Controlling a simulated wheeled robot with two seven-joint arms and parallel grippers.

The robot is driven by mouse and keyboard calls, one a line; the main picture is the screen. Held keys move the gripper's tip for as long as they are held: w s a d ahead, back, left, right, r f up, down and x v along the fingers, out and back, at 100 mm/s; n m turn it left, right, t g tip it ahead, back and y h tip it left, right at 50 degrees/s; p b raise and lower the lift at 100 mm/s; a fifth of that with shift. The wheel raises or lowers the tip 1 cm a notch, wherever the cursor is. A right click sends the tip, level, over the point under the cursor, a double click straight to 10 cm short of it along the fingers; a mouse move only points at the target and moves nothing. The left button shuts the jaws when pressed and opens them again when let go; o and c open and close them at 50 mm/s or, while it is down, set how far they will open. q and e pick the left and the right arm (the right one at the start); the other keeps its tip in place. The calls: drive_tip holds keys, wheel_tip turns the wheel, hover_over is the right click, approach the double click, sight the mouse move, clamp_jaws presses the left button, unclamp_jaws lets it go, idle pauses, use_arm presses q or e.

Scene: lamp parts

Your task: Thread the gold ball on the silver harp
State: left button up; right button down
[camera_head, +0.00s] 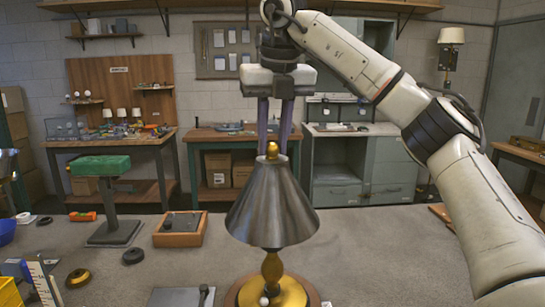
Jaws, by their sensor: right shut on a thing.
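My right gripper (273,144) comes down from above, over the lamp, with its fingers pointing down. It is shut on the gold ball (272,152), which shows between the fingertips at the top of the lamp shade. The grey metal shade (272,208) is cone-shaped and upright above a gold lamp stem and base (285,291). The silver harp cannot be made out; the shade covers the area above the stem. I cannot tell whether the ball is seated or just held at the top. My left gripper is not in view.
A green-topped stand (113,234) and a wooden tray (180,236) are left of the lamp. A black ring (133,256), a gold-and-black disc (78,277) and a grey plate (180,297) lie nearer. The table right of the lamp is mostly clear below my right arm.

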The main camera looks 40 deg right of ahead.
drive_tip(key=m+g, duration=0.1)
drive_tip(key=m, duration=0.4)
drive_tip(key=shift+a+f+h, duration=0.1)
drive_tip(key=shift+a+h, duration=0.05)
drive_tip(key=shift+h, duration=0.25)
drive_tip(key=m+g, duration=0.1)
drive_tip(key=m, duration=0.4)
drive_tip(key=shift+w+h, duration=0.15)
drive_tip(key=shift+h, duration=0.25)
drive_tip(key=c, duration=1.4)
unclamp_jaws()
drive_tip(key=v, duration=1)
drive_tip(key=shift+r, duration=0.25)
